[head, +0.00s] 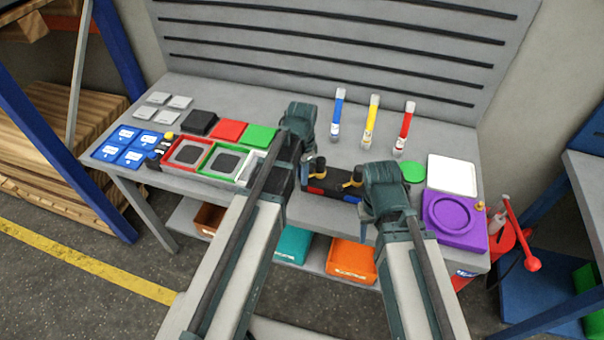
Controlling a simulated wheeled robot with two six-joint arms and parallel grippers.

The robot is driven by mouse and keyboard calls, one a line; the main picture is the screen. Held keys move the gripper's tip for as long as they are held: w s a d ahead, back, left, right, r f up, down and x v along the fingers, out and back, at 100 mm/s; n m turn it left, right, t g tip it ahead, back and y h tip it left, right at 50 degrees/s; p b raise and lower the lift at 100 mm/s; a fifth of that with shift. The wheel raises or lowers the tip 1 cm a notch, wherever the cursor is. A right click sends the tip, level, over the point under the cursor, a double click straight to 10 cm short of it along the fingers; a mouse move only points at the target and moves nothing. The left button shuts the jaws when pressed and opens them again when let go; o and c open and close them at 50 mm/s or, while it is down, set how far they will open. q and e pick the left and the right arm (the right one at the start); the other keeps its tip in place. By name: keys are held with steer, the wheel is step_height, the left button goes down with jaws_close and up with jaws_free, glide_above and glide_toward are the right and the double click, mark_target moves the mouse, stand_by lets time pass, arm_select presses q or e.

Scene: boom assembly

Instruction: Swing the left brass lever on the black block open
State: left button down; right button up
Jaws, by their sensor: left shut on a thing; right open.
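The black block (333,183) stands on the grey bench near its front edge, between my two arms. It has two brass levers on top, the left brass lever (320,163) and the right brass lever (355,176), and red and blue patches on its front. My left gripper (309,168) is at the block's left end, shut on the left brass lever; its fingers are dark and partly hidden by my arm. My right gripper (363,208) is open, just right of the block's right end, with its fingertips hard to make out.
A purple fixture (454,217), a white tray (452,175) and a green disc (412,172) lie to the right. Red and green framed trays (188,153) lie to the left. Bins sit below the bench.

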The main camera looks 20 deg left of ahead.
arm_select(q)
steer(key=shift+s+d, duration=0.1)
steer(key=shift+s+d+n, duration=0.25)
steer(key=shift+d+n, duration=0.1)
steer(key=shift+n, duration=0.5)
steer(key=shift+s+d+n, duration=0.25)
steer(key=shift+d+n, duration=0.05)
steer(key=shift+n, duration=0.55)
steer(key=shift+s+d+n, duration=0.2)
steer(key=shift+d+n, duration=0.3)
steer(key=shift+n, duration=0.45)
steer(key=shift+s+d+n, duration=0.15)
steer(key=shift+d+n, duration=0.3)
steer(key=shift+n, duration=0.5)
steer(key=shift+d+n, duration=0.55)
steer(key=shift+n, duration=0.4)
steer(key=shift+d+n, duration=0.5)
steer(key=shift+n, duration=0.45)
steer(key=shift+w+d+n, duration=0.15)
steer(key=shift+d+n, duration=0.3)
steer(key=shift+n, duration=0.4)
steer(key=shift+w+d+n, duration=0.1)
steer(key=shift+d+n, duration=0.35)
steer(key=shift+n, duration=0.4)
steer(key=shift+d+n, duration=0.15)
steer(key=shift+n, duration=0.15)
steer(key=c, duration=0.7)
jaws_free()
steer(key=shift+w, duration=0.1)
